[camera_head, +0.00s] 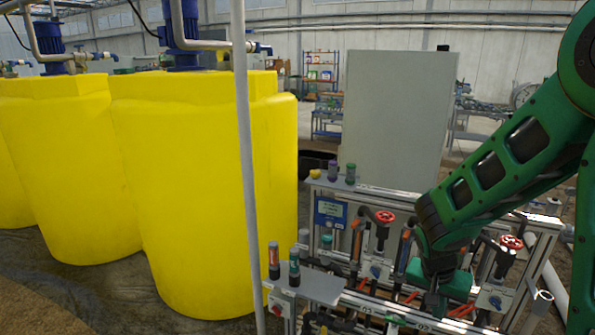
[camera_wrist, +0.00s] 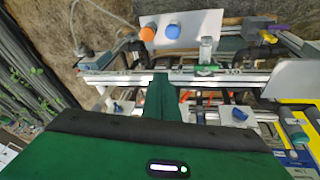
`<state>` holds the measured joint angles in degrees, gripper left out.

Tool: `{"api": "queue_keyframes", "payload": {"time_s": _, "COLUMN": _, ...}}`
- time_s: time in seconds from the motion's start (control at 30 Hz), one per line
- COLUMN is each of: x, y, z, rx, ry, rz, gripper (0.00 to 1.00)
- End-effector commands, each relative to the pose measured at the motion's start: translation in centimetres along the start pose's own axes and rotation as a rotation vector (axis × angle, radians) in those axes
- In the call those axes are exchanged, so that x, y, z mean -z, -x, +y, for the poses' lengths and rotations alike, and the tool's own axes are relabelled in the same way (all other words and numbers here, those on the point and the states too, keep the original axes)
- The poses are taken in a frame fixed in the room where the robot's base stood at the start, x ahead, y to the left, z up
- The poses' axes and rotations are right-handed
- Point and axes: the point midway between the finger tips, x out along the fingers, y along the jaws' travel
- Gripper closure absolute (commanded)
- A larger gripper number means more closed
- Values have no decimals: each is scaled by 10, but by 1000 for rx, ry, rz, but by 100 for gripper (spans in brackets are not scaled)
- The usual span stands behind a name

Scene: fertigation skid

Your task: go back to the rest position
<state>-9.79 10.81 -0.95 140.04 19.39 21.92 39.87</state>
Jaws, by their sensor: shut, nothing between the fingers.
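My green arm comes in from the right in the head view. My gripper (camera_head: 436,300) points down over the front part of the aluminium-framed skid (camera_head: 395,318). In the wrist view my gripper (camera_wrist: 162,82) shows as a dark green finger shape in front of the skid's rail. The fingers are together with nothing between them. Whether the fingertips touch the skid, I cannot tell.
Red handwheel valves (camera_head: 384,216) stand on the skid close to my arm. A grey pole (camera_head: 245,150) and yellow tanks (camera_head: 190,190) are at the left. A grey cabinet (camera_head: 395,110) stands behind. An orange knob (camera_wrist: 147,33) and a blue knob (camera_wrist: 173,31) sit on a pale plate.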

Motion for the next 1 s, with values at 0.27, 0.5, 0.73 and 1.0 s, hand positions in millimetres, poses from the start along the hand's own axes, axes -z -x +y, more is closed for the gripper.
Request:
{"api": "queue_keyframes", "payload": {"time_s": 0.27, "x": -5, "y": 57, "z": 96, "rx": 2, "ry": 12, "rz": -109, "gripper": 100}}
{"api": "queue_keyframes", "payload": {"time_s": 0.5, "x": -38, "y": 100, "z": 164, "rx": 54, "ry": 48, "rz": -204, "gripper": 100}}
{"api": "queue_keyframes", "payload": {"time_s": 0.73, "x": -78, "y": 132, "z": 205, "rx": 129, "ry": 98, "rz": -270, "gripper": 100}}
{"api": "queue_keyframes", "payload": {"time_s": 1.0, "x": -96, "y": 143, "z": 220, "rx": 168, "ry": 129, "rz": -295, "gripper": 100}}
